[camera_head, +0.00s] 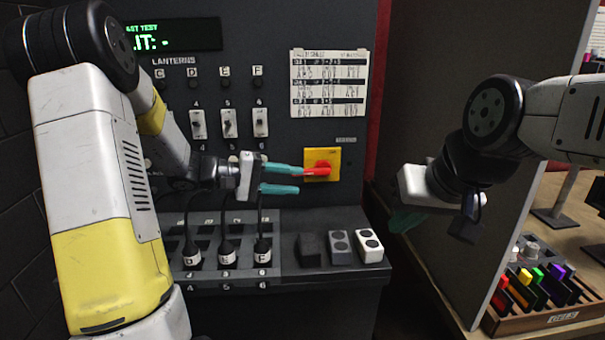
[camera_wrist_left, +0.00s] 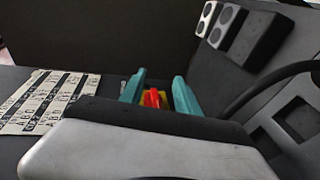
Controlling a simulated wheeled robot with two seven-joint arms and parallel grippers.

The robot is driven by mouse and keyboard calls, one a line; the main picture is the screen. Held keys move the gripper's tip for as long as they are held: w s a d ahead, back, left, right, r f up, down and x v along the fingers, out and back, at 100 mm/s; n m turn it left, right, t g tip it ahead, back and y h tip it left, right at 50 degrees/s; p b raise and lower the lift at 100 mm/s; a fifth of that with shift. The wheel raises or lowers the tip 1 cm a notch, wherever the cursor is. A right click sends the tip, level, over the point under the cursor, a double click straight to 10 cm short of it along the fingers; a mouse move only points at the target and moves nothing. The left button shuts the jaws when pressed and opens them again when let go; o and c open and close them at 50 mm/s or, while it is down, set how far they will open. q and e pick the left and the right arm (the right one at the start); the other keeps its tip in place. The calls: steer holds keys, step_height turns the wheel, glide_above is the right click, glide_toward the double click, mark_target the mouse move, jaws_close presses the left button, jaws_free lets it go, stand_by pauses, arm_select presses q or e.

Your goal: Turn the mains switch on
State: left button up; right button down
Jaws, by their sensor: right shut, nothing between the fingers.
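The mains switch is a red rotary handle (camera_head: 318,171) on a yellow plate (camera_head: 333,157), fixed to the dark panel. Its handle lies roughly level, pointing left. My left gripper (camera_head: 300,180) is open just left of the handle, its upper teal finger close to the handle's tip. Whether they touch I cannot tell. In the left wrist view, the red handle (camera_wrist_left: 153,98) and yellow plate (camera_wrist_left: 181,98) show between and beyond the two open fingers (camera_wrist_left: 160,82). My right gripper (camera_head: 405,221) is shut and empty, away to the right of the panel.
A paper chart (camera_head: 328,84) hangs above the switch. Several toggle switches (camera_head: 229,124) and plugged cables (camera_head: 228,256) are left. Small button blocks (camera_head: 340,249) sit on the ledge below. A dark partition (camera_head: 470,60) stands right, with a gel tray (camera_head: 563,318) beyond.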

mark_target(312, 171)
arm_select(q)
steer(key=w+a+f+n+t, duration=0.3)
steer(key=w+a+t, duration=0.15)
steer(key=w, duration=0.25)
steer(key=shift+h, duration=0.4)
steer(key=x, duration=0.7)
steer(key=shift+w+d, duration=0.2)
steer(key=shift+w, duration=0.15)
jaws_close()
steer(key=shift+f, duration=0.1)
